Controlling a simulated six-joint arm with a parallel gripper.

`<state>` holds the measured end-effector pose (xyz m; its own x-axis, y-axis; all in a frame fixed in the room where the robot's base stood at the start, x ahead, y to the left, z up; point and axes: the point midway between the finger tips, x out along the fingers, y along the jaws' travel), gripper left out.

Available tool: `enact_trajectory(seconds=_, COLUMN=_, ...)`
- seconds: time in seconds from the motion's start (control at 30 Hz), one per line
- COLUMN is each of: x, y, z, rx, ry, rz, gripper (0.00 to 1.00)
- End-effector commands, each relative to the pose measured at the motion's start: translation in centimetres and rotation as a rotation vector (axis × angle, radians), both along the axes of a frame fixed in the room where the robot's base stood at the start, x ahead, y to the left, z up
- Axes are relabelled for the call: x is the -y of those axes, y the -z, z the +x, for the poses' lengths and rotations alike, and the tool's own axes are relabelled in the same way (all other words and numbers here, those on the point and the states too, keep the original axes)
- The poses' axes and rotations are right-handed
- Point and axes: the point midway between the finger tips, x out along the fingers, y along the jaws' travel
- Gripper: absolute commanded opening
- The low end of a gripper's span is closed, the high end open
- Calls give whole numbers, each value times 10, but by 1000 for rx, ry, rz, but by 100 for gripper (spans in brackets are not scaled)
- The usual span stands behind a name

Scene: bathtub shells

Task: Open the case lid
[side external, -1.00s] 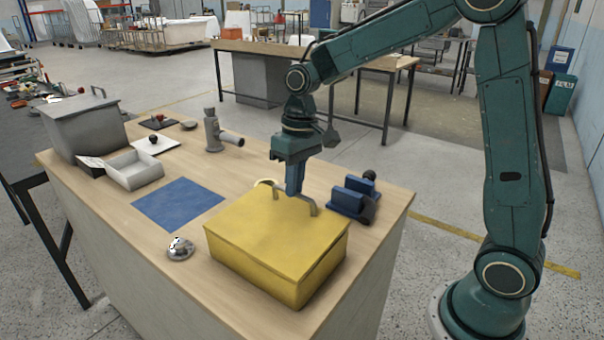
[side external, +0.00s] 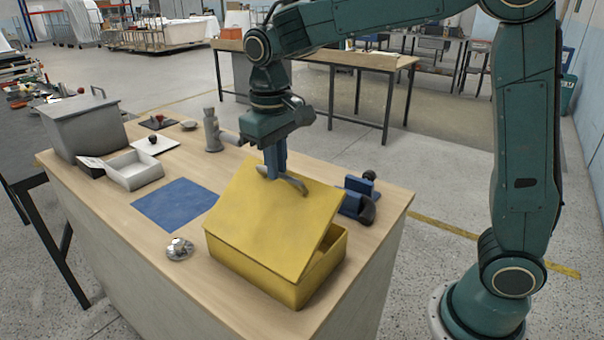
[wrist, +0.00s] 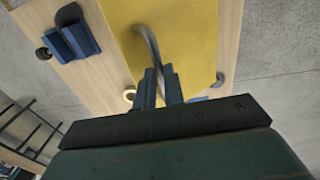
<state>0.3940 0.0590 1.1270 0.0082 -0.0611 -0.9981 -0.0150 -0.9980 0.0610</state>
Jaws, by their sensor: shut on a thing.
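The yellow case (side external: 270,282) stands at the front of the wooden table. Its lid (side external: 262,230) is tilted up, raised on the far side where the handle is, and a dark gap shows along its right side. My gripper (side external: 274,172) is shut on the grey lid handle (side external: 294,182). In the wrist view the blue fingers (wrist: 158,82) close around the handle bar (wrist: 146,45) above the yellow lid (wrist: 190,40). The inside of the case is mostly hidden by the lid.
A blue two-block fixture (side external: 358,195) stands close right of the case. A blue mat (side external: 175,204) and a shiny metal piece (side external: 180,249) lie to the left. A grey tray (side external: 135,170), a grey bin (side external: 85,125) and a grey cylindrical fitting (side external: 212,132) stand further back.

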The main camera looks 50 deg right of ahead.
Motion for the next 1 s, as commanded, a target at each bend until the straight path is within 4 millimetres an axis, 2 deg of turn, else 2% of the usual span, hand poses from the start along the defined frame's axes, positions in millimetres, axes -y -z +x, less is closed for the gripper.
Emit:
enact_trajectory(seconds=0.03, x=-13, y=1, z=-1, rx=-9, ry=-22, rz=2, gripper=0)
enact_trajectory(seconds=0.53, x=-89, y=-21, z=-2, rx=-19, ry=-27, rz=-2, gripper=0)
enact_trajectory(seconds=0.8, x=-129, y=-19, z=-3, rx=-22, ry=-23, rz=-5, gripper=0)
enact_trajectory(seconds=1.0, x=-150, y=-14, z=-3, rx=-23, ry=-21, rz=-6, gripper=0)
